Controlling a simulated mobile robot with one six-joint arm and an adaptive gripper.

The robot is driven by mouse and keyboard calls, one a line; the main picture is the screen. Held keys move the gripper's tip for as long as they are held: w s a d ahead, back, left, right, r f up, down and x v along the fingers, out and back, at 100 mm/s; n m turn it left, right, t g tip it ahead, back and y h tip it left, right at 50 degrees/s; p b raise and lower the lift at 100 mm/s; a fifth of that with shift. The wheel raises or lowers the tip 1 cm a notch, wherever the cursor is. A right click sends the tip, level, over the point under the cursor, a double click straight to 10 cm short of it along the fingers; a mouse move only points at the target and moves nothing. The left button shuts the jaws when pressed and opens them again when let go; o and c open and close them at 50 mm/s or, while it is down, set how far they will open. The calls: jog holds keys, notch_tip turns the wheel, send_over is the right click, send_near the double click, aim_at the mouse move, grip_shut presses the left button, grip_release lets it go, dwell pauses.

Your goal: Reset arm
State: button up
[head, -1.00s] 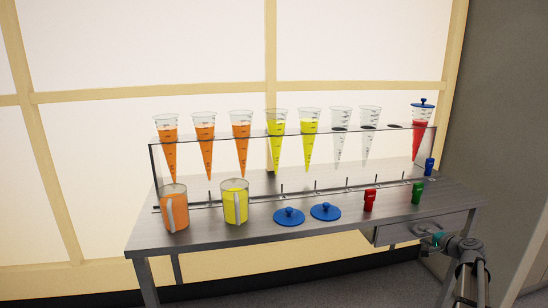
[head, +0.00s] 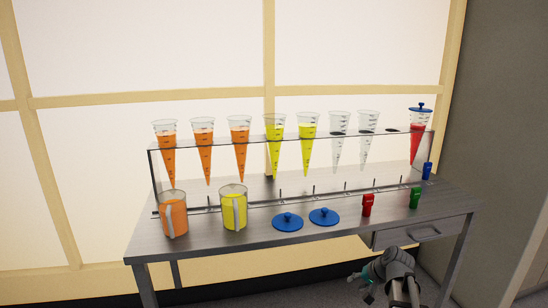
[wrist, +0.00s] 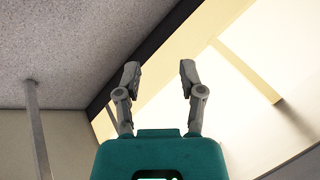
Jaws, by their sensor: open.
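My gripper (wrist: 159,76) shows in the wrist view with its two grey fingers apart and nothing between them. In the head view, part of my arm and a teal piece of the gripper (head: 366,286) show low at the right, in front of the table (head: 330,242) and below its top. The gripper's fingers are hard to make out there. It touches none of the cones, jugs or lids.
A clear rack (head: 290,137) holds several cones, orange, yellow, empty, and a red one (head: 416,148) with a blue lid. An orange jug (head: 173,218), a yellow jug (head: 233,212), blue lids (head: 288,222) and small coloured valves (head: 368,204) stand in front. A drawer (head: 423,232) is below.

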jog(key=s+a+f+n+g+h, duration=0.25)
jog(key=s+a, duration=0.25)
jog(key=s, duration=0.3)
jog(key=s+a+f+n+g+h, duration=0.1)
jog(key=s+a+n+g+h, duration=0.15)
jog(key=s+a, duration=0.4)
notch_tip(320, 180, up, 38)
jog(key=p, duration=3.8)
jog(key=shift+s+d+r, duration=0.15)
jog(key=shift+s+d, duration=0.2)
jog(key=shift+d, duration=0.05)
